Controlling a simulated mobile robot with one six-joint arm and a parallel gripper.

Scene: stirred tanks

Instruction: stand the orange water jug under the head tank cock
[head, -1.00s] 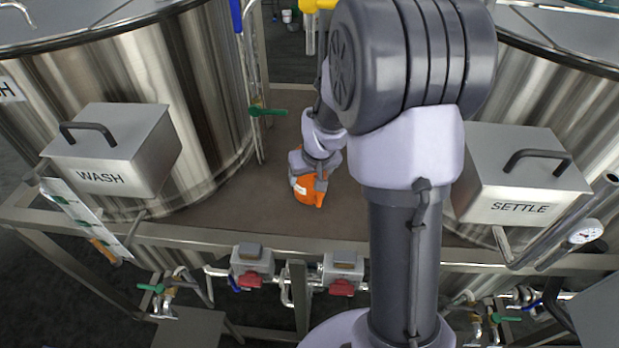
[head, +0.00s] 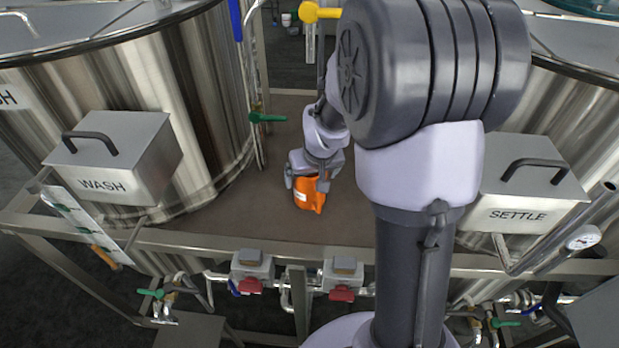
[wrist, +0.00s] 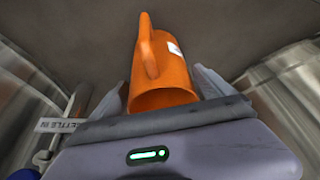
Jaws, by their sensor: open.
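The orange water jug (head: 310,197) stands on the brown deck between the WASH and SETTLE tanks, with a small white label on its side. In the wrist view the jug (wrist: 163,75) shows its open mouth toward me and its handle on the upper left side.
A steel tank with a WASH box (head: 115,165) stands left, and one with a SETTLE box (head: 525,195) stands right. A green-handled cock (head: 267,117) sits on the pipe by the left tank. Bare brown deck (head: 225,215) lies left of the jug.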

